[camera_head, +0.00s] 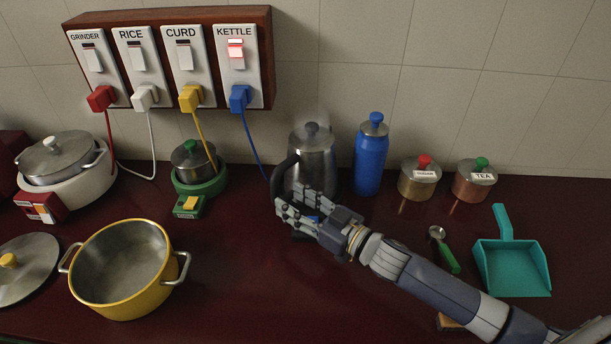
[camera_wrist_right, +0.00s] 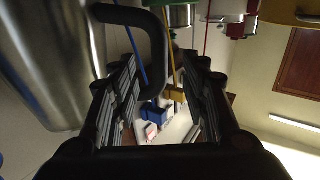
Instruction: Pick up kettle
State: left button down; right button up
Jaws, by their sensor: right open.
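The kettle (camera_head: 316,155) is a steel pot with a dark lid knob and a black handle (camera_head: 277,178) on its left side. It stands upright on the dark red counter by the wall, with faint haze around its top. My right gripper (camera_head: 289,196) is open at the kettle's lower front left, close to the handle and hiding part of the kettle's base. In the right wrist view, the kettle's steel body (camera_wrist_right: 45,70) fills the left side. The black handle (camera_wrist_right: 157,45) reaches toward the space between my open fingers (camera_wrist_right: 160,85); contact cannot be told. My left gripper is not in view.
A blue bottle (camera_head: 371,155) stands just right of the kettle. A blue cord (camera_head: 250,140) runs from the lit KETTLE switch (camera_head: 236,50) down toward the kettle. A yellow pot (camera_head: 122,270) stands left; a teal dustpan (camera_head: 512,268) lies right. The counter front centre is clear.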

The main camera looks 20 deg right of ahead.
aim_at(278, 194)
jog(key=x, duration=0.3)
jog(key=p+x, duration=0.1)
jog(key=x, duration=0.2)
jog(key=shift+f, duration=0.25)
jog(key=shift+w+a+f, duration=0.1)
jog(key=shift+w+a, duration=0.05)
jog(key=shift+w, duration=0.05)
jog(key=shift+s, duration=0.1)
grip_shut()
